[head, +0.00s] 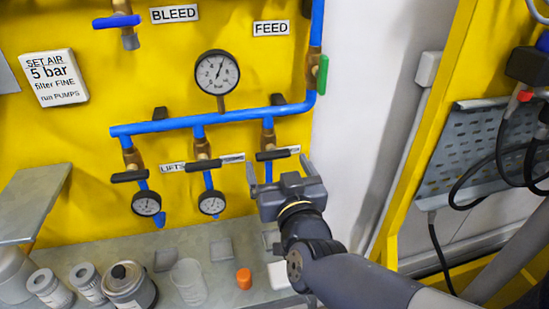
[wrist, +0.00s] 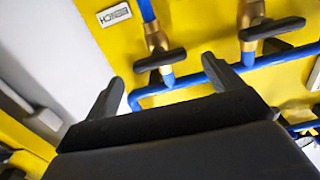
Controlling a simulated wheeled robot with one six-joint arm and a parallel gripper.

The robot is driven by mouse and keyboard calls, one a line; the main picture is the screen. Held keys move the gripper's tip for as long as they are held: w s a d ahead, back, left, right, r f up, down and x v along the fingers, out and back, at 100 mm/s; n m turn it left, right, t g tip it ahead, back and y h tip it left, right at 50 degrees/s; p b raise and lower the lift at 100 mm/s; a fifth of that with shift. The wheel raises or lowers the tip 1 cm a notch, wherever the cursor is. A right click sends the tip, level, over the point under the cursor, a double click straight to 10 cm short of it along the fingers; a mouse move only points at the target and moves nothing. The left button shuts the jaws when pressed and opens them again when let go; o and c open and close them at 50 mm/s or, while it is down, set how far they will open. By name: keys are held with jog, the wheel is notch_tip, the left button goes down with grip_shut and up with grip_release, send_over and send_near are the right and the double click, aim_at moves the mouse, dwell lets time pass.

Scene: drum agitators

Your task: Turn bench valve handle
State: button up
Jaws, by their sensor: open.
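The bench valve has a black bar handle (head: 272,155) on a brass body, at the right end of the row of three under the blue pipe. The handle lies crosswise to its pipe. In the wrist view the same handle (wrist: 160,60) shows upside down, beside the BENCH label (wrist: 114,14). My gripper (head: 279,170) is open and empty, just below and in front of the handle. In the wrist view the handle appears between the fingertips of my gripper (wrist: 163,72). I cannot tell whether they touch it.
The middle valve handle (head: 203,164) is close to the left. A pressure gauge (head: 217,73) and a green handle (head: 323,74) are above. A bench (head: 100,243) below holds jars, a beaker (head: 188,282) and an orange cap (head: 244,278). A yellow frame (head: 420,130) stands right.

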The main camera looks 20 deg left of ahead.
aim_at(274, 157)
jog(key=shift+v, duration=2.9)
jog(key=shift+w, duration=0.1)
jog(key=x, duration=1)
jog(key=shift+w+a+p, duration=0.2)
jog(key=shift+w+p, duration=0.05)
jog(key=shift+p, duration=0.1)
